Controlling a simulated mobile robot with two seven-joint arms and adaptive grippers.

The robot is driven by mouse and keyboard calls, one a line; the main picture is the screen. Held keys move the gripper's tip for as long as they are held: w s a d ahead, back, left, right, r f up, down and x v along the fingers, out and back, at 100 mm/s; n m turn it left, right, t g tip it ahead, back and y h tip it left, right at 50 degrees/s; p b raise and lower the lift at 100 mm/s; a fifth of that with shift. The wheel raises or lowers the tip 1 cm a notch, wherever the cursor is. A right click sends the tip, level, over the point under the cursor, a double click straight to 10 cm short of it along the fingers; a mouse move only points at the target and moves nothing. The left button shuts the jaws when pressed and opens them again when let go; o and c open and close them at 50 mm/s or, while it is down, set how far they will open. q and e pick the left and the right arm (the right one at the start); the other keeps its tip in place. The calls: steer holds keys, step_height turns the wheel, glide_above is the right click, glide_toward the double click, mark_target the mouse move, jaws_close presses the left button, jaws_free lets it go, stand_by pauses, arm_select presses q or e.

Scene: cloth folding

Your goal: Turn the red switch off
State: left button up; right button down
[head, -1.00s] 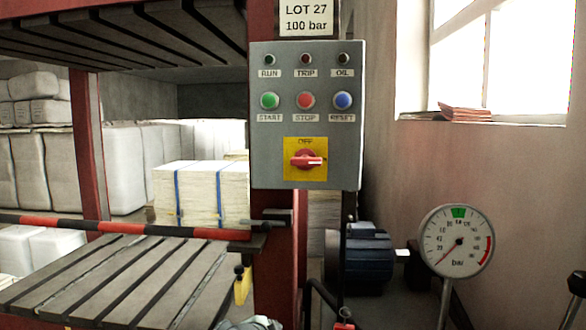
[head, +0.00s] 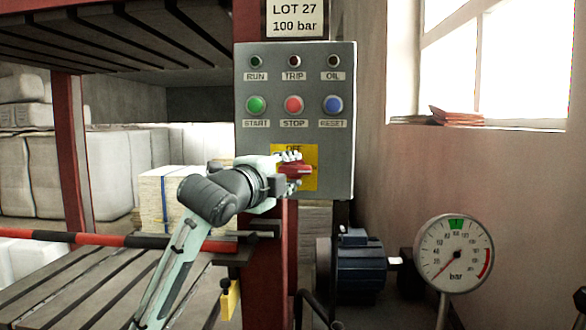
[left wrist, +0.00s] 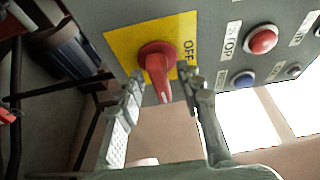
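The red rotary switch (head: 302,170) sits on a yellow plate (head: 309,183) marked OFF, low on the grey control panel (head: 345,150). In the left wrist view the switch's red handle (left wrist: 157,66) points away from the OFF label, across it rather than at it. My left gripper (head: 290,168) is at the switch and partly covers it and the plate in the head view. Its two fingers (left wrist: 163,84) stand apart, one on each side of the handle, with gaps visible. My right gripper is not in view.
Above the switch are green START (head: 257,104), red STOP (head: 293,104) and blue RESET (head: 332,104) buttons. A pressure gauge (head: 455,255) and a blue motor (head: 361,265) stand at the right. A red press frame (head: 72,150) and slatted shelf are left.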

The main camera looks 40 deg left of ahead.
arm_select(q)
steer(key=shift+w+a, duration=0.1)
steer(key=shift+w, duration=0.55)
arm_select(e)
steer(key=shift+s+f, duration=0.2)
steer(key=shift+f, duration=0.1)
arm_select(q)
jaws_close()
